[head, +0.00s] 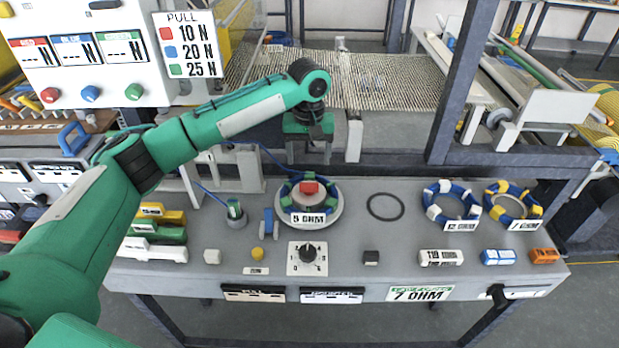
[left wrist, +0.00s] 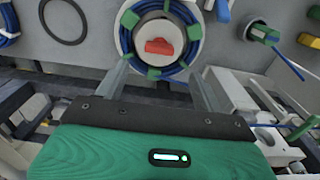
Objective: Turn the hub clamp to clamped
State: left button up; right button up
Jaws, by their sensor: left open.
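The hub clamp shows as a red knob (head: 309,188) on the round pale hub in the middle of the bench. A blue coil ring (head: 286,198) with green bands lies around the hub, with an OHM label at its front. In the left wrist view the red knob (left wrist: 159,46) lies roughly crosswise, ahead of the fingers. My left gripper (head: 309,158) points down behind and above the hub. My right gripper is not in view.
A black dial (head: 308,251) on a white plate stands in front of the hub. An empty dark ring (head: 385,206) and two blue coil rings, one with white bands (head: 451,199) and one with yellow (head: 513,201), lie to the right. A green-topped post (head: 235,210) with a blue cable stands left.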

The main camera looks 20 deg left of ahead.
pick_arm(q)
send_over(309, 184)
notch_tip(309, 184, down, 4)
jog(key=shift+w+f, duration=0.1)
notch_tip(309, 184, down, 4)
jog(key=shift+r+p, duration=0.1)
jog(key=shift+p, duration=0.4)
jog(key=shift+f, duration=0.55)
jog(key=c, duration=1)
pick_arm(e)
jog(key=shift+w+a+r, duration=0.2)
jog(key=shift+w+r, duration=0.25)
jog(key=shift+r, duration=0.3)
